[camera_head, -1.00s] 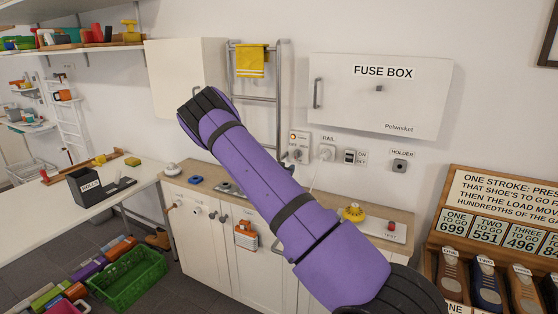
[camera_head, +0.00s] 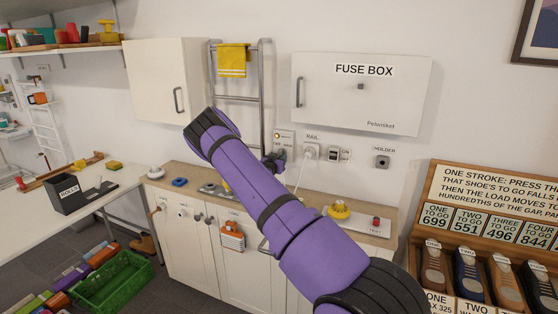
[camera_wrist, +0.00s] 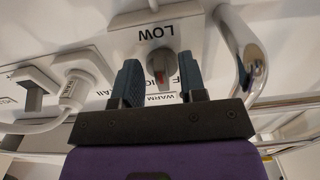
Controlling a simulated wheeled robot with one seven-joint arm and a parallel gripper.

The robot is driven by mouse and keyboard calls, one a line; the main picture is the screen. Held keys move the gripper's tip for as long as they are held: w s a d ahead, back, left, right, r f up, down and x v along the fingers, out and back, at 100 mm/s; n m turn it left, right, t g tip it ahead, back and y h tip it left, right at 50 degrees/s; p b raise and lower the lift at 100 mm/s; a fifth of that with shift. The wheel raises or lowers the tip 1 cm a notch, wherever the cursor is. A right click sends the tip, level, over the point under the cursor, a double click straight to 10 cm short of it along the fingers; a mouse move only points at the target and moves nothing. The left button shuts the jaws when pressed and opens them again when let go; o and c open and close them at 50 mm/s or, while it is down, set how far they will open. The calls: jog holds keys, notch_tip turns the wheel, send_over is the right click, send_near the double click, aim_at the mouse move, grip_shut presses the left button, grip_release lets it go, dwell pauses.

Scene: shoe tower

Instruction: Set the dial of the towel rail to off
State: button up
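The towel rail (camera_head: 240,98) is a metal ladder rack on the wall with a yellow towel (camera_head: 232,60) on it. My gripper (camera_head: 274,160) is at this plate, partly hidden by my arm. In the wrist view, the grey dial (camera_wrist: 162,65) with a red mark lies between the two fingers of my gripper (camera_wrist: 159,63). The fingers are apart, with gaps beside the dial. LOW and WARM labels show; other lettering is partly hidden. I cannot tell exactly which label the mark points to.
A plug with a cable (camera_head: 311,151) and a switch (camera_head: 334,155) are right of the plate. The fuse box (camera_head: 360,95) hangs above them. A metal tube (camera_wrist: 245,50) passes close beside the gripper.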

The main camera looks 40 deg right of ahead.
jog(key=shift+d, duration=0.15)
jog(key=shift+c, duration=0.4)
grip_shut()
jog(key=shift+m, duration=0.3)
jog(key=shift+w+a+r+m, duration=0.15)
jog(key=shift+r+m, duration=0.25)
jog(key=shift+m, duration=3.95)
jog(key=shift+w+r+m, duration=0.2)
jog(key=shift+r+m, duration=0.15)
jog(key=shift+m, duration=4.05)
jog(key=shift+w+a+r+m, duration=0.15)
jog(key=shift+r+m, duration=0.25)
jog(key=shift+m, duration=3.95)
